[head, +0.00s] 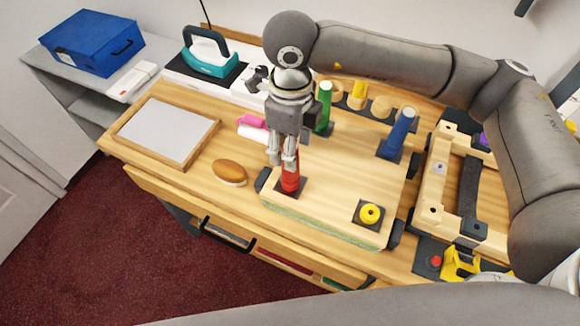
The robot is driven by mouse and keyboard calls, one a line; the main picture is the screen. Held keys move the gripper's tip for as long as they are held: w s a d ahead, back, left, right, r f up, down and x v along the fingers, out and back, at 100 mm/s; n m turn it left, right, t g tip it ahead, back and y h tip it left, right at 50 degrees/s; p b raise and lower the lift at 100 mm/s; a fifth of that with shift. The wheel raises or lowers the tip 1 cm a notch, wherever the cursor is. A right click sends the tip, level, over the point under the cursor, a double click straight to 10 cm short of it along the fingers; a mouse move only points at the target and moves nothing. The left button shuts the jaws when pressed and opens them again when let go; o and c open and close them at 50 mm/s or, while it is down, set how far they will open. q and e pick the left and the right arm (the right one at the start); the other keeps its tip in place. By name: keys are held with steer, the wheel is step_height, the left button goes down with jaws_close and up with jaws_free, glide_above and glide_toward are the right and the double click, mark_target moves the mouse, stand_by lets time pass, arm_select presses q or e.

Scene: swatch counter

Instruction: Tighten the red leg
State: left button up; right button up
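A red leg (290,181) stands upright on a dark square pad at the near left part of a pale wooden board (335,190). My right gripper (283,160) points down at its upper part, with the fingertips overlapping the leg in the head view. I cannot tell whether the fingers are closed on it. A green leg (324,104) and a blue leg (400,127) stand upright on dark pads at the board's far side. A yellow piece (370,214) sits low on a dark pad at the near right corner. My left gripper is not in view.
A framed grey panel (167,130) and a brown-topped oval brush (229,172) lie left of the board. A wooden frame (434,190) stands to its right. A rack holding a yellow peg (358,92) is behind. Dark blocks edge the board.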

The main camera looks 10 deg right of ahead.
steer(key=c, duration=1)
steer(key=shift+o, duration=0.2)
steer(key=shift+f+m+b, duration=0.1)
steer(key=shift+m+b, duration=0.4)
steer(key=shift+m, duration=0.5)
steer(key=m+b, duration=0.1)
steer(key=m, duration=0.4)
steer(key=shift+b, duration=0.35)
steer(key=m+b, duration=0.1)
steer(key=m, duration=0.3)
steer(key=shift+m, duration=0.4)
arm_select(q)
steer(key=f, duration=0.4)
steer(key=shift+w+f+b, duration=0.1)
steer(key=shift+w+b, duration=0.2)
arm_select(e)
steer(key=m, duration=0.3)
steer(key=o, duration=0.7)
